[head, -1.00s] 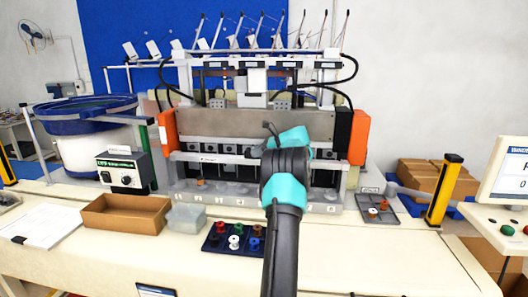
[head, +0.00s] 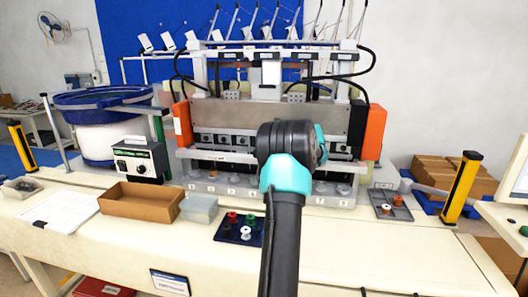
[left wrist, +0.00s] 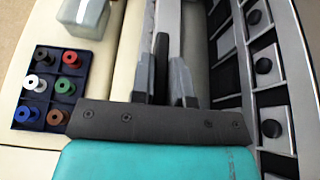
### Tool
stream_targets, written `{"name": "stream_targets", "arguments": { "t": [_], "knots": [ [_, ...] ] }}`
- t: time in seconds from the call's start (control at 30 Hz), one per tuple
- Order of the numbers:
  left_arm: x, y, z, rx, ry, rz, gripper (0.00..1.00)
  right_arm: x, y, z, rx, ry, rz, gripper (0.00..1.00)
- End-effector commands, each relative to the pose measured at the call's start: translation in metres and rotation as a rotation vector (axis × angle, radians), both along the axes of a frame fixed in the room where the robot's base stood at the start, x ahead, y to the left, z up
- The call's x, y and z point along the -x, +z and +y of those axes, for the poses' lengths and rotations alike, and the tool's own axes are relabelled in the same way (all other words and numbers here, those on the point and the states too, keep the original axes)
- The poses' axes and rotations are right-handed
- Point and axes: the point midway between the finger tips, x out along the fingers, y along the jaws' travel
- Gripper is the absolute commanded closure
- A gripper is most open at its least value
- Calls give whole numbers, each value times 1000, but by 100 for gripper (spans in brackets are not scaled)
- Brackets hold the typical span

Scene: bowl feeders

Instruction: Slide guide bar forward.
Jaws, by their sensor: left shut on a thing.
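My left arm comes up from the bottom middle of the head view, and its wrist covers the front of the machine (head: 265,118). The gripper fingers are hidden there. The bar runs away from the fingers toward the top of that view, alongside the machine's row of black knobs (left wrist: 264,66). In the head view the bar's middle is hidden behind my wrist. My right gripper is in neither view.
A dark blue tray (head: 217,237) of coloured spools, a clear box (head: 199,208) and a brown carton (head: 140,203) stand on the bench before the machine. A grey tray (head: 380,198) lies at the right. A blue bowl feeder (head: 100,100) stands left. The front bench is mostly clear.

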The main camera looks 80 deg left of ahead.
Motion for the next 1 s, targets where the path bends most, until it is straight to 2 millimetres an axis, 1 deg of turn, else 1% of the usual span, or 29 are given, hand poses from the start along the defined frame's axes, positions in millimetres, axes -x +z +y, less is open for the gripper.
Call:
{"name": "stream_targets", "arguments": {
  "t": [0.03,0.07,0.3,0.53,0.67,0.87,1.0],
  "knots": [
    [2,-3,-4,14,12,5,100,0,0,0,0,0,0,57],
    [2,-3,-4,15,12,5,82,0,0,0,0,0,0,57],
    [1,-2,-3,11,8,4,60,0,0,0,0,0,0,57],
    [1,-2,-2,9,7,3,60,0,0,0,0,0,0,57],
    [-4,0,-3,8,5,2,60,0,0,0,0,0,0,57],
    [-24,9,-11,7,4,1,60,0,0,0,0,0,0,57],
    [-46,18,-20,8,3,1,60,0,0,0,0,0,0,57]
  ]
}}
